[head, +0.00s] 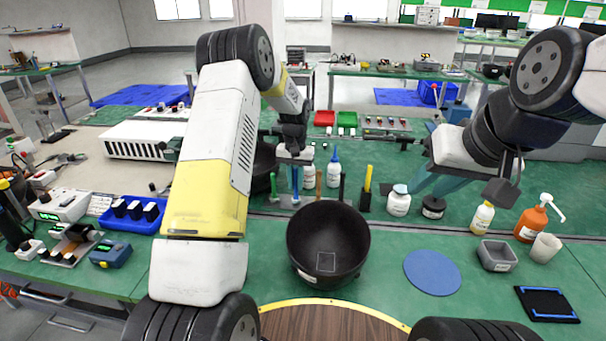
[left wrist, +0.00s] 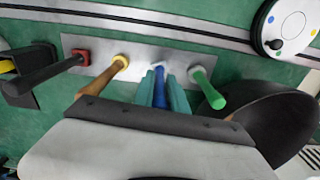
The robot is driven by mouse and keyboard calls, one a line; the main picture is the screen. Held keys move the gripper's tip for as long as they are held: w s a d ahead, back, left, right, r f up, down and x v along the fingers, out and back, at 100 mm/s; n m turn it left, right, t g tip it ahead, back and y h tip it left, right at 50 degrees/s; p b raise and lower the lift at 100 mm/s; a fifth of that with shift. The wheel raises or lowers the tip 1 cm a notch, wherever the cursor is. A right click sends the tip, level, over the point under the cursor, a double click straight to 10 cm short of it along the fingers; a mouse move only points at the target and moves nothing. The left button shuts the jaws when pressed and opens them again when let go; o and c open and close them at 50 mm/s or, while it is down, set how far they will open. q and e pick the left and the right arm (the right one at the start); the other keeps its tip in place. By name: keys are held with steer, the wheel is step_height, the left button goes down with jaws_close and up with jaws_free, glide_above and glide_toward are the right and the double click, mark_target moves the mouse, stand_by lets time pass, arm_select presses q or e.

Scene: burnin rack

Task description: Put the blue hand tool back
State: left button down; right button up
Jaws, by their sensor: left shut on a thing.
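The blue hand tool (left wrist: 159,90) stands between the teal fingers of my left gripper (left wrist: 163,92), which is shut on it. In the head view the blue tool (head: 295,182) shows below my left gripper (head: 295,168). Its lower end is at the metal rack plate (left wrist: 135,55), in line with a pale ring between the yellow-ringed and green-ringed spots. I cannot tell whether it is fully seated. A green tool (left wrist: 213,97), a brown tool (left wrist: 100,78) and a black tool (left wrist: 45,74) stand in the rack. My right gripper (head: 438,180) appears open and empty.
A black bowl (head: 328,235) stands in front of the rack. A holder (head: 365,201) with a yellow-handled item is to the right.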

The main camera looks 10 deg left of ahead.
arm_select(q)
steer(key=shift+f, duration=0.15)
steer(key=c, duration=1.3)
jaws_free()
steer(key=shift+c, duration=0.2)
